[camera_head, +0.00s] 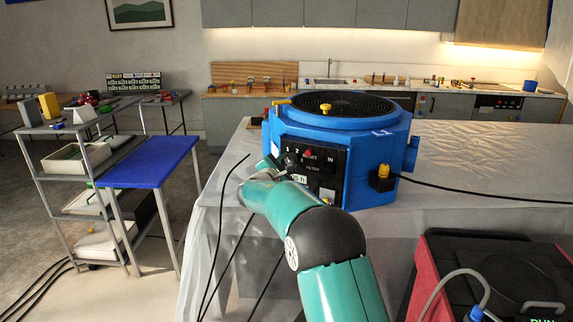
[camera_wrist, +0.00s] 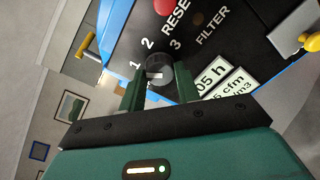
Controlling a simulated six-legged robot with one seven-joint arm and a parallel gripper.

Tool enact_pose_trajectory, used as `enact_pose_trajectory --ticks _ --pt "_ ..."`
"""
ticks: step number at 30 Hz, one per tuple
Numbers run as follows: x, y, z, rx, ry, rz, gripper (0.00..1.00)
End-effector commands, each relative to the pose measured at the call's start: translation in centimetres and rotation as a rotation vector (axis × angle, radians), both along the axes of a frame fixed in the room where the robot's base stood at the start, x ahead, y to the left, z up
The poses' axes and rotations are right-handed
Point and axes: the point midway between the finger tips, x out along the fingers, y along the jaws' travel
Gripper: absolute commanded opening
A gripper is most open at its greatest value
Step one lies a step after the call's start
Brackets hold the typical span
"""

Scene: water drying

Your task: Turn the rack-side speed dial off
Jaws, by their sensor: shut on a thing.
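The speed dial (camera_wrist: 158,72) is a dark round knob with a small light mark, with the numbers 1, 2 and 3 around it on a black panel (camera_wrist: 222,62). In the wrist view my gripper (camera_wrist: 160,82) is shut on the dial, one green finger on each side. In the head view the panel (camera_head: 312,162) is on the front of a blue round-topped machine (camera_head: 368,150), which stands on a covered table. A red button (camera_wrist: 164,6) and the word FILTER are beyond the dial.
A grey rack (camera_head: 62,130) with several items and a blue board (camera_head: 150,163) stands at the left. A black-and-red case (camera_head: 510,275) is at the lower right. A black cable (camera_head: 480,197) runs right from the machine. The covered table (camera_head: 480,150) is clear behind it.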

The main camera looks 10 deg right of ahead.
Motion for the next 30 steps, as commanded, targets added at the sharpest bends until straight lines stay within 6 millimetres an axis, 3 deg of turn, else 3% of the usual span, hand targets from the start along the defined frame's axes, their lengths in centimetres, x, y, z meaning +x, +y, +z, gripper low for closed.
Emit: enact_pose_trajectory --ticks 11,30 --pt "-0.02 0.18 0.0 -0.162 0.118 0.002 0.1" --pt "-0.04 0.1 -0.09 -0.633 0.463 0.002 0.1"
